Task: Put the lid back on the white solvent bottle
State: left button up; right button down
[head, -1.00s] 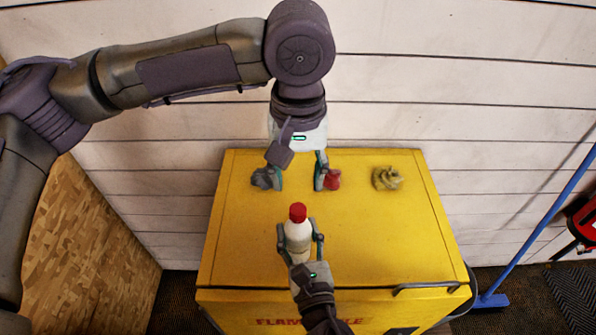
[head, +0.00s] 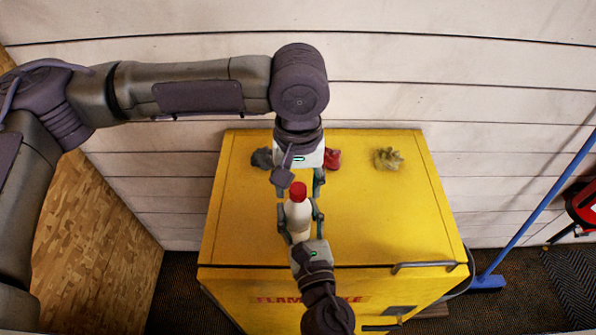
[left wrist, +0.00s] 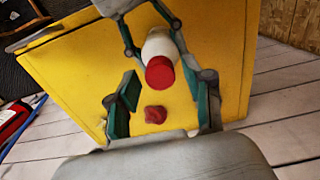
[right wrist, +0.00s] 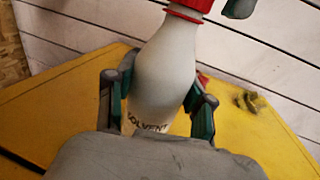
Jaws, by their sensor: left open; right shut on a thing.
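The white solvent bottle (head: 298,219) stands upright in the grip of my right gripper (head: 300,224). The right wrist view shows the fingers on both sides of its lower body, with part of the label (right wrist: 147,124) between them. A red lid (head: 298,191) sits on the bottle's top; it also shows in the left wrist view (left wrist: 160,73). I cannot tell how tightly it is seated. My left gripper (head: 299,187) is open, pointing down, with its fingers either side of the lid area. In the left wrist view the lid appears between the open fingers, with no clear contact.
The yellow cabinet (head: 385,220) lies beneath, its top mostly clear. A grey rag (head: 262,158), a crumpled red rag (head: 332,159) and a yellowish rag (head: 388,159) lie along its back. A blue broom (head: 530,225) leans at the right.

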pick_arm(q)
grip_shut()
jog(key=m, duration=1.3)
jog(key=shift+f, duration=0.1)
jog(key=m, duration=0.4)
jog(key=shift+m, duration=0.4)
jog(key=m, duration=0.8)
jog(key=shift+m, duration=0.3)
jog(key=m, duration=0.4)
jog(key=shift+o, duration=0.8)
grip_release()
